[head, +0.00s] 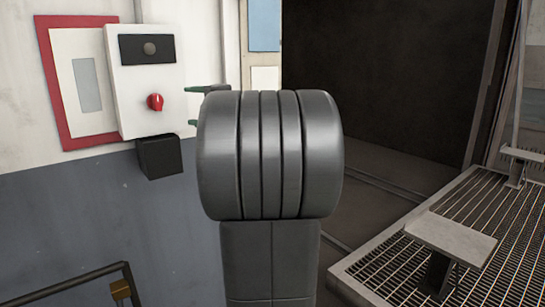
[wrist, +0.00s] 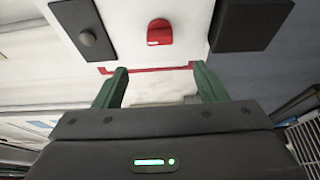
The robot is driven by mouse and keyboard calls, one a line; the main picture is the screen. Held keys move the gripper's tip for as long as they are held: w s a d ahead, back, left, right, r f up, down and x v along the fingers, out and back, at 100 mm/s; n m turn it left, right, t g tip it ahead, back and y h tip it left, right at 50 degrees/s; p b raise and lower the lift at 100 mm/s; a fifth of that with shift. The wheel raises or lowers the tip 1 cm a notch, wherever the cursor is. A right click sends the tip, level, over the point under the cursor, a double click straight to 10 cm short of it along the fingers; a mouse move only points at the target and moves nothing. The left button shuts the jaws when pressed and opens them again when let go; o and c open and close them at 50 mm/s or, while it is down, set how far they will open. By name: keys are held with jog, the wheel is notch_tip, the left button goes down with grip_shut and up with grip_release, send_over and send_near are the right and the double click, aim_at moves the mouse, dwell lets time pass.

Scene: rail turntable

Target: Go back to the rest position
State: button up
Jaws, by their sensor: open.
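My gripper (wrist: 159,78) shows in the wrist view with its two green fingers spread apart and nothing between them. In the head view, the green fingers (head: 195,106) show just left of my grey arm, which hides the rest of the gripper. They are right of a white control box (head: 120,88) on the wall and look apart from it. The box has a red knob (head: 155,102) and a black panel with a round grey button (head: 150,48). In the wrist view, the red knob (wrist: 160,32) lies beyond the fingertips, with the round button (wrist: 87,38) to its left.
A red-framed panel (head: 52,75) hangs left of the box, and a black block (head: 160,157) sits below it. A dark railing (head: 75,285) stands at the lower left. A metal grating platform (head: 460,225) with a flat-topped post (head: 450,238) is at the right.

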aim_at(159, 105)
jog(key=p+x, duration=0.3)
jog(key=x, duration=1.1)
jog(key=shift+r, duration=0.15)
jog(key=shift+a+f+m+y+b, duration=0.1)
jog(key=shift+f+m+y+b, duration=0.2)
jog(key=shift+f+m+b, duration=0.4)
jog(key=shift+s+r+m+t+b, duration=0.2)
jog(key=shift+m+t+b, duration=0.1)
jog(key=shift+m+b, duration=0.6)
jog(key=m+t+b, duration=0.1)
jog(key=m+b, duration=0.1)
jog(key=m, duration=0.1)
jog(key=m+t+y+b, duration=0.1)
jog(key=m+t+b, duration=0.1)
jog(key=m, duration=0.2)
jog(key=m+t+b, duration=0.1)
jog(key=m, duration=0.2)
jog(key=m+t+h+b, duration=0.1)
jog(key=m, duration=0.2)
jog(key=shift+a+t, duration=0.1)
jog(key=shift+t, duration=0.2)
jog(key=m+t+h, duration=0.1)
jog(key=m, duration=0.1)
jog(key=m+t+h, duration=0.1)
jog(key=m, duration=0.1)
jog(key=shift+s+r+m, duration=0.1)
jog(key=shift+r+m, duration=0.05)
jog(key=shift+m, duration=0.75)
jog(key=shift+m+t, duration=0.3)
